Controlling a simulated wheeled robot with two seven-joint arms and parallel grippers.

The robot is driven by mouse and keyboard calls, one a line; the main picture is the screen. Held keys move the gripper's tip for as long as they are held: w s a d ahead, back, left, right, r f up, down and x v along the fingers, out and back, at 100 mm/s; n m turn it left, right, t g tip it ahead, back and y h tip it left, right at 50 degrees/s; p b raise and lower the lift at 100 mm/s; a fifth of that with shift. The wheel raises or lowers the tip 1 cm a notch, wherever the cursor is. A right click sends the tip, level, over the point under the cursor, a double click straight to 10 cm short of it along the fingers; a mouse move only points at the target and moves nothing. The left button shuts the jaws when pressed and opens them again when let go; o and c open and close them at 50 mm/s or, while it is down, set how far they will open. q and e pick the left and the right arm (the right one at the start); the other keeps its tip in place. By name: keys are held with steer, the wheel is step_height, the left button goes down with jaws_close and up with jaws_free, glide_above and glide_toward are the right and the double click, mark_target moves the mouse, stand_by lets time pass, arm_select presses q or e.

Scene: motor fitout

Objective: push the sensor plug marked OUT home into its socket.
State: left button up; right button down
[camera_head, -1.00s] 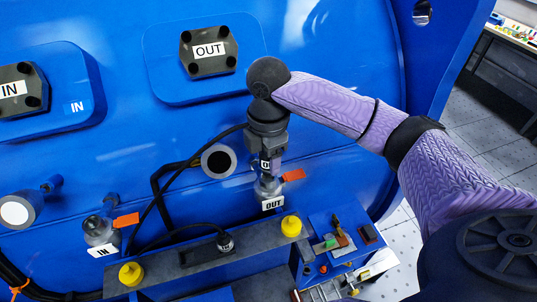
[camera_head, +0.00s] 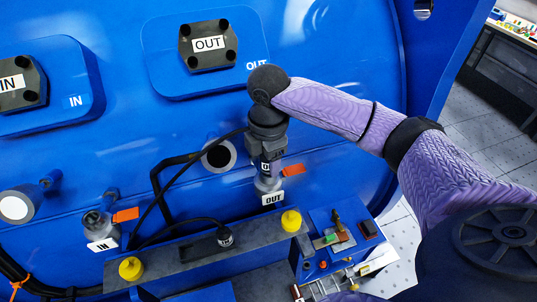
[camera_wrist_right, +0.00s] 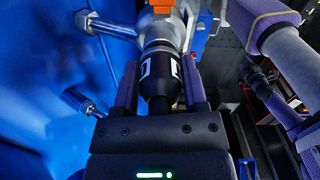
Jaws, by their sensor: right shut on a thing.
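My right gripper (camera_head: 266,148) is shut on a dark plug with a white label (camera_head: 265,167), just above the OUT socket. In the right wrist view the plug (camera_wrist_right: 158,80) stands between the two fingers. Its front end meets the metal socket fitting (camera_wrist_right: 158,27); I cannot tell how deep it sits. In the head view the socket (camera_head: 268,184) is a grey fitting with an orange tab (camera_head: 293,170) and a white OUT tag (camera_head: 272,199) below. The gripper partly hides the plug. I do not make out my left gripper.
A second socket (camera_head: 97,222) tagged IN, with an orange tab, is at the left. Another cabled plug (camera_head: 225,237) stands in the grey rail (camera_head: 190,252) between yellow caps. Black cables loop left of my gripper against the blue housing (camera_head: 330,60).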

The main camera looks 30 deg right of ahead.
steer(key=shift+f, duration=0.5)
steer(key=shift+c, duration=0.2)
jaws_free()
step_height(320, 180, up, 10)
steer(key=shift+f+b, duration=0.1)
steer(key=shift+b, duration=0.35)
